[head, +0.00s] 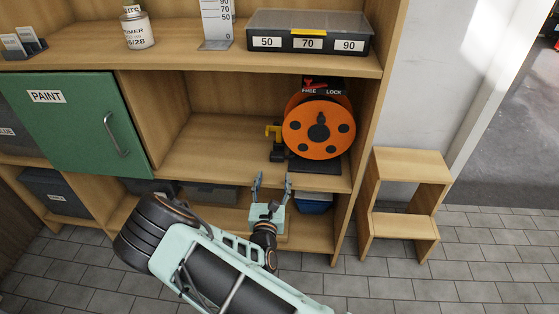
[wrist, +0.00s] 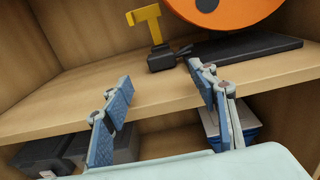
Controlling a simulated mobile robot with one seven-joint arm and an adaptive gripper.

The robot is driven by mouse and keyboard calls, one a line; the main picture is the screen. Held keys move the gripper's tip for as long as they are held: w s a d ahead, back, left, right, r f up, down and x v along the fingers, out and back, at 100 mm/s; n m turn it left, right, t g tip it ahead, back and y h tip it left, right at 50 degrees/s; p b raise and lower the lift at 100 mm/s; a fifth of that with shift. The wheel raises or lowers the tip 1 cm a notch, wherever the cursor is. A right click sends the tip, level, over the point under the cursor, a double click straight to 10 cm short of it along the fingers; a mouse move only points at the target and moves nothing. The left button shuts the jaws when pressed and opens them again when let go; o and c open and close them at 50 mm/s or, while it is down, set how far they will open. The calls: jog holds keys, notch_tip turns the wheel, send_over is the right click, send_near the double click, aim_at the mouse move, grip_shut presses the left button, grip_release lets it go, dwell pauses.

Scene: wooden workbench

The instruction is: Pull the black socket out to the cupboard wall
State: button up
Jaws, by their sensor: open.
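The black socket (head: 278,153) sits on the open shelf, at the left foot of an orange cable reel (head: 301,137). In the wrist view the socket (wrist: 162,60) is a small black block below a yellow T-shaped piece (wrist: 147,20). Whether the two are joined is unclear. My gripper (head: 272,183) is open and empty, in front of the shelf edge and below the socket. In the wrist view its fingers (wrist: 160,84) are spread apart, with the socket beyond them. The cupboard wall (head: 158,108) on the compartment's left is clear. No cable is clearly visible.
The reel stands on a black base plate (head: 315,166) under a FREE/LOCK label (head: 322,92). Bare shelf (head: 212,150) lies left of the socket. A green PAINT door (head: 80,120) is at the left. A blue box (head: 315,204) is below; a step stool (head: 408,190) stands right.

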aim_at(277, 158)
jog(key=w+b, duration=0.1)
jog(key=w, duration=0.4)
jog(key=w+b, duration=0.2)
jog(key=w, duration=0.3)
jog(key=shift+w+d+r, duration=0.1)
jog(key=shift+w+d, duration=0.1)
jog(key=shift+c, duration=0.2)
grip_shut()
